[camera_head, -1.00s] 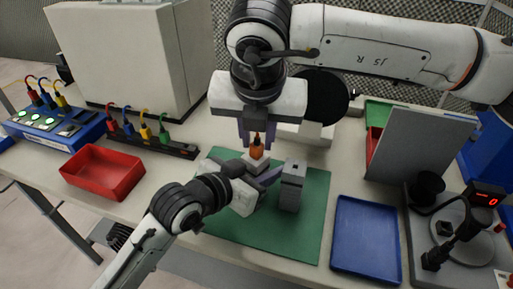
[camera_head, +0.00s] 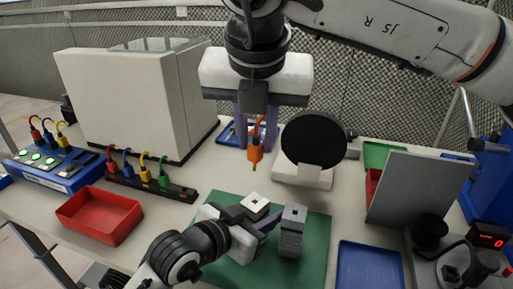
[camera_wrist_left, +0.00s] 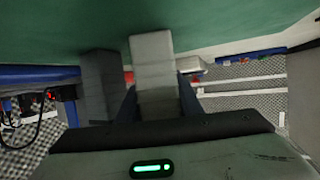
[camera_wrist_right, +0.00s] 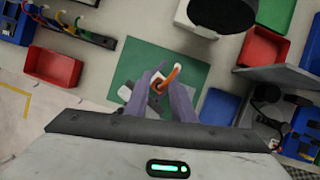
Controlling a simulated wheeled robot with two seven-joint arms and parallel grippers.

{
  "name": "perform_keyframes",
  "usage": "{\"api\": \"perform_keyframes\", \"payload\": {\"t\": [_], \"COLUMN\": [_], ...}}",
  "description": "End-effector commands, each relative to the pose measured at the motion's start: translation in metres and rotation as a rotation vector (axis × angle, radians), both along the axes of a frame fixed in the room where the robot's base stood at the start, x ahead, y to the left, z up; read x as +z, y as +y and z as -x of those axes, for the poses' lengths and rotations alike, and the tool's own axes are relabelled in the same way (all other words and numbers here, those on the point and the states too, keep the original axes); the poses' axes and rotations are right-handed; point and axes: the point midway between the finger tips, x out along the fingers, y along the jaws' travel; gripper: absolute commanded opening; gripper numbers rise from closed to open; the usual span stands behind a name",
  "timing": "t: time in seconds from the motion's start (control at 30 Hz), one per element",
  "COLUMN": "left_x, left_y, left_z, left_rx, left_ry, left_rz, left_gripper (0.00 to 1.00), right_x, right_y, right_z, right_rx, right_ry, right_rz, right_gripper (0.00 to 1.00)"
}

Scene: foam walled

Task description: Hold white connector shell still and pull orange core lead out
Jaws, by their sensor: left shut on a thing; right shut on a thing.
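The white connector shell (camera_head: 255,202) is upright over the green mat, with a dark hole in its top face. My left gripper (camera_head: 259,224) is shut on it from the side; the left wrist view shows the pale shell (camera_wrist_left: 151,75) between the fingers. The orange core lead (camera_head: 255,153) hangs from my right gripper (camera_head: 256,140), which is shut on it. Its tip points down, above the shell and clear of it. The right wrist view shows the orange lead (camera_wrist_right: 171,77) curving between the fingers.
A grey block (camera_head: 291,231) stands on the green mat (camera_head: 314,240) right beside the shell. A red tray (camera_head: 99,217) is at left, a blue tray (camera_head: 369,266) at right. A strip with coloured leads (camera_head: 150,187) lies behind the red tray. A black disc (camera_head: 314,138) stands behind.

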Motion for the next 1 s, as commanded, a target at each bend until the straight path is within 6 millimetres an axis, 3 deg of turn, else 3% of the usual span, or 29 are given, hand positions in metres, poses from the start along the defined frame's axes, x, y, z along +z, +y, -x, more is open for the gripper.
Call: {"api": "perform_keyframes", "payload": {"t": [0.17,0.2,0.3,0.33,0.73,1.0], "left_x": [0.000,0.000,0.000,0.000,0.003,0.023], "left_y": [0.000,0.000,0.000,0.000,0.006,0.038], "left_z": [0.000,0.000,0.000,0.000,0.006,0.043], "left_rx": [0.000,0.000,0.000,0.000,0.000,0.000], "left_ry": [0.001,0.001,0.001,0.001,0.001,-0.001], "left_rz": [-0.001,-0.001,-0.001,-0.001,-0.001,-0.002], "left_gripper": [0.08,0.36,0.53,0.54,0.54,0.54], "right_x": [0.000,0.000,0.000,0.000,0.000,0.000], "right_y": [0.000,0.000,0.000,0.000,0.000,0.000], "right_z": [0.000,0.000,0.000,0.000,0.000,0.000], "right_rx": [0.000,0.000,-0.001,-0.001,-0.001,-0.001], "right_ry": [0.000,0.000,0.000,0.000,0.000,0.000], "right_rz": [0.000,0.000,0.000,0.000,0.000,0.000], "right_gripper": [0.00,0.00,0.00,0.00,0.00,0.00]}}
